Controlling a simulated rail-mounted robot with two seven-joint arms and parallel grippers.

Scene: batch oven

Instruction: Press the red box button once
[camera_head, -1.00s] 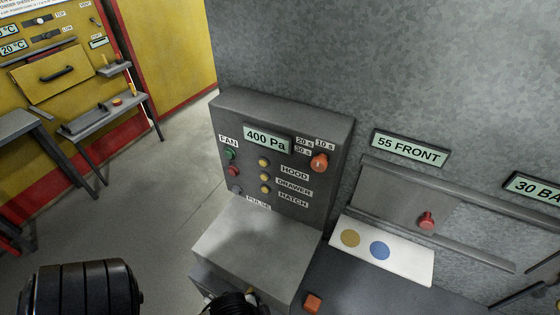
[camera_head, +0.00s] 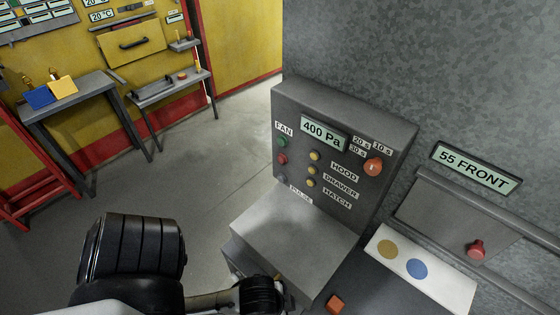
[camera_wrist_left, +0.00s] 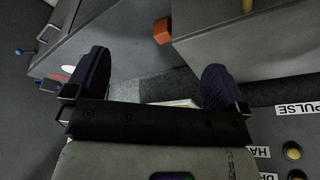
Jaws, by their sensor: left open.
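A grey control box (camera_head: 345,130) carries a red round button (camera_head: 282,159) under a green one, by the FAN label. A small orange-red box-shaped block (camera_head: 335,303) sits lower, beside the box's sloping base. It also shows in the left wrist view (camera_wrist_left: 163,30), beyond the gap between my fingers. My left gripper (camera_wrist_left: 155,82) is open, with nothing visible between its fingers. In the head view my left arm reaches to the front of the control box; its fingers are hidden there. The panel's PULSE label shows at the wrist view's right. My right gripper is not in view.
An orange-red knob (camera_head: 373,167) is at the panel's right. A sliding plate with a red knob (camera_head: 476,249) is on the wall, above a white card (camera_head: 425,268) with two coloured discs. A yellow oven (camera_head: 235,40) and tables stand behind, across open floor.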

